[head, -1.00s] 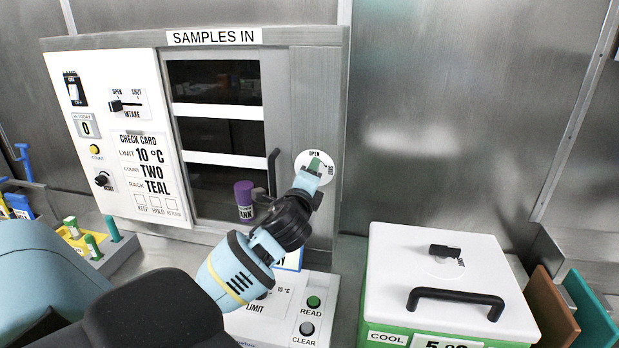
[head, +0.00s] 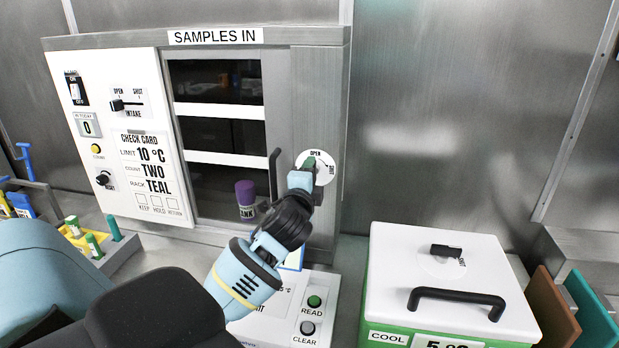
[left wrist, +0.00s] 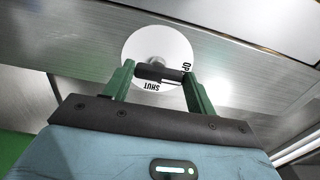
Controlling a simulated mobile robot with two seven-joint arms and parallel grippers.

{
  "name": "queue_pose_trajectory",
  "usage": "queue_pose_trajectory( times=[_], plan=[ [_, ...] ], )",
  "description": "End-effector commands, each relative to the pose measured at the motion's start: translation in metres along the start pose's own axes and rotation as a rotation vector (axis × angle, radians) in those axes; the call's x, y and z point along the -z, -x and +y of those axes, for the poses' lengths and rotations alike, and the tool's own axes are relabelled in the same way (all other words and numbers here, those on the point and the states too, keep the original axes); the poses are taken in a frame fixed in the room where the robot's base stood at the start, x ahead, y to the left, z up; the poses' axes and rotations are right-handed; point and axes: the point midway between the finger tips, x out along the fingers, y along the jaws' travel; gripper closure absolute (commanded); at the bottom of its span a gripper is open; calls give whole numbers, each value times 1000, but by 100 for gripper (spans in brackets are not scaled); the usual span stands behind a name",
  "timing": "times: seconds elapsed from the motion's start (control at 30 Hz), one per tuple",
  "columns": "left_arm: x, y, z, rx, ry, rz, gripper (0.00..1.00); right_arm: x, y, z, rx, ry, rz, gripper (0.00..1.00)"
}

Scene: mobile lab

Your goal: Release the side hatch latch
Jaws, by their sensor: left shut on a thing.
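The side hatch latch is a dark lever on a round white disc (head: 329,168) marked OPEN and SHUT, right of the dark window on the sampling cabinet. My left gripper (head: 308,168) is at the disc and covers most of the lever in the head view. In the left wrist view, the gripper's green fingers (left wrist: 158,72) stand on either side of the black lever (left wrist: 160,74) and are shut on it. The lever lies across the disc (left wrist: 158,50) with one end by the partly covered OPEN mark. My right gripper is not in view.
A black upright handle (head: 273,173) is just left of the disc. A purple-capped vial (head: 246,200) shows by the window. Below is a panel with READ (head: 314,301) and CLEAR buttons. A white-lidded cool box (head: 450,275) stands at the right.

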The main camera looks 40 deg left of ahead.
Motion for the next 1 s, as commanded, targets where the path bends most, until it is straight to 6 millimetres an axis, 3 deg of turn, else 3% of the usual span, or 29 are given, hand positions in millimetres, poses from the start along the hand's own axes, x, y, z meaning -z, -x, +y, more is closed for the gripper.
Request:
queue_pose_trajectory(
  times=[0.17, 0.2, 0.33, 0.73, 1.0],
  plan=[
    [0, 0, 1, -3, 4, 1, 66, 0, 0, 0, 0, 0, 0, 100],
    [0, 0, 1, -3, 4, 1, 40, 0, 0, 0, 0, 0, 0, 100],
    [0, 0, 1, -2, 3, 1, 23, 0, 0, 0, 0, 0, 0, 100],
    [0, 6, 1, -1, 1, 1, 22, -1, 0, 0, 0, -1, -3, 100],
    [0, 41, 2, -2, 0, 2, 22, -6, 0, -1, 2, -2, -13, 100]
  ],
)
